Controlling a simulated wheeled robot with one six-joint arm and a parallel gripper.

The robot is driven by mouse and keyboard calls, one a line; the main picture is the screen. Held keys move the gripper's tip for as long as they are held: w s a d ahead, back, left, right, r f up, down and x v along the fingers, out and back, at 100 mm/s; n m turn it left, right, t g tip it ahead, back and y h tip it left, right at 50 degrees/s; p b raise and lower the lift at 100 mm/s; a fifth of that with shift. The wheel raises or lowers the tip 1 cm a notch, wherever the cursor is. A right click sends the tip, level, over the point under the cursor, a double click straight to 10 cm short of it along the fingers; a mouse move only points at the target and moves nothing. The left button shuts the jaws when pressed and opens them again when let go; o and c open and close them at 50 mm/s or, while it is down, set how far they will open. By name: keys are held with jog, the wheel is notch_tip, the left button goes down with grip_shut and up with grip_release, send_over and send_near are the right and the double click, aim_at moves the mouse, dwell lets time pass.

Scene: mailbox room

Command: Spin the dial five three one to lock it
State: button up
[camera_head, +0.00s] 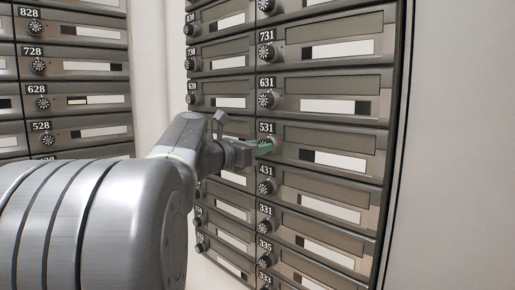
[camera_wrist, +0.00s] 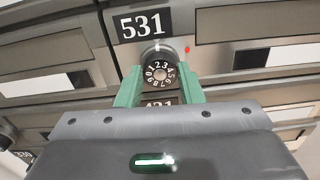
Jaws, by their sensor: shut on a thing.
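The dial of box 531 (camera_wrist: 159,74) is a round black knob with white digits, just below the white-on-black "531" label (camera_wrist: 145,24) in the wrist view. My gripper (camera_wrist: 158,90) has green fingers on the left and right sides of the dial, and it is shut on it. A small red dot (camera_wrist: 187,49) shows to the upper right of the dial. In the head view, my gripper (camera_head: 262,146) reaches box 531's door (camera_head: 330,140) from the left, and its fingers partly hide the dial.
Similar boxes with dials surround it: the 631 dial (camera_head: 267,100) is above and the 431 dial (camera_head: 266,187) below. Another bank of boxes (camera_head: 75,80) stands at the left. A plain pale wall (camera_head: 455,150) is at the right.

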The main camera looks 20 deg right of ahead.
jog(key=o, duration=1)
jog(key=p+v, duration=0.1)
jog(key=v, duration=1.2)
jog(key=shift+a+p, duration=0.3)
jog(key=shift+a, duration=0.05)
jog(key=shift+d, duration=0.1)
jog(key=b+x, duration=0.1)
jog(key=x, duration=1.2)
jog(key=shift+d, duration=0.3)
jog(key=shift+a, duration=0.15)
